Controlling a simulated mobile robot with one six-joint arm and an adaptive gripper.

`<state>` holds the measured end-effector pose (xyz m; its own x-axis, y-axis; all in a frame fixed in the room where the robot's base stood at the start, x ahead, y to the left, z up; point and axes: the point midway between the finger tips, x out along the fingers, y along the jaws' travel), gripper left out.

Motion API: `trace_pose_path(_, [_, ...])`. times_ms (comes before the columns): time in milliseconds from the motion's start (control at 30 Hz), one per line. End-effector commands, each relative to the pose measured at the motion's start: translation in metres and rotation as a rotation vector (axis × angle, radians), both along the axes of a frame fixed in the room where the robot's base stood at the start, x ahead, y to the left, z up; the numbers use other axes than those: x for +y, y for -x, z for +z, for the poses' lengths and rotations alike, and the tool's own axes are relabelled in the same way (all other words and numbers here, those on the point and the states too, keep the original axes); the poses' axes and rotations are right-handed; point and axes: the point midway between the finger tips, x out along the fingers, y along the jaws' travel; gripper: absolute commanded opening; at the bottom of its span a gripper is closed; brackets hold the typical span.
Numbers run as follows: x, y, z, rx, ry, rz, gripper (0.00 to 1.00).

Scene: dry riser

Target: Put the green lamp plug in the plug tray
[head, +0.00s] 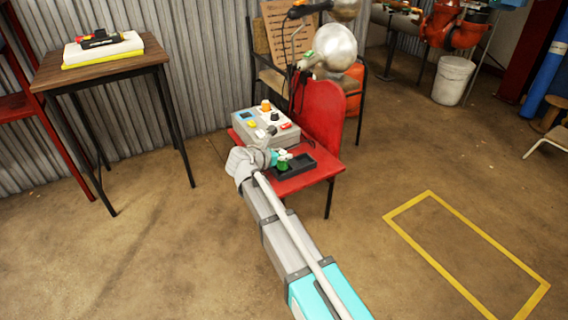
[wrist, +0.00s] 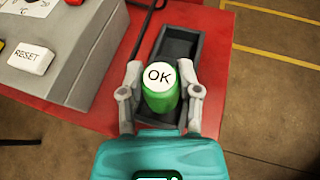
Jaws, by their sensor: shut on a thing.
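The green lamp plug (wrist: 160,102) has a round white top marked OK. My gripper (wrist: 160,100) is shut on it, one finger on each side. In the head view the green plug (head: 283,163) shows at the end of my gripper (head: 277,158), over the near left part of the black plug tray (head: 305,168). In the wrist view the plug covers the near part of the plug tray (wrist: 192,37), and the far part looks empty. The plug's lower end is hidden, so I cannot tell whether it touches the tray floor.
The tray lies on a red chair seat (wrist: 82,100) beside a grey control box (wrist: 75,55) with a RESET button. The red chair back (head: 322,110) rises behind. A silver sphere (head: 335,46) and a wooden table (head: 95,66) stand farther off. Open floor lies to the right.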

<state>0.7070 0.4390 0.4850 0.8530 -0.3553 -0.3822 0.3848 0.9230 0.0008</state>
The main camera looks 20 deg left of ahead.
Motion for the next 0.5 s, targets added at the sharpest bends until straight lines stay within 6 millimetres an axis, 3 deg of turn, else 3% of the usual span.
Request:
trace_pose_path(200, [0.000, 0.001, -0.020, 0.000, 0.000, 0.000, 0.00])
trace_pose_path(500, [0.000, 0.001, -0.022, 0.000, 0.000, 0.000, 0.00])
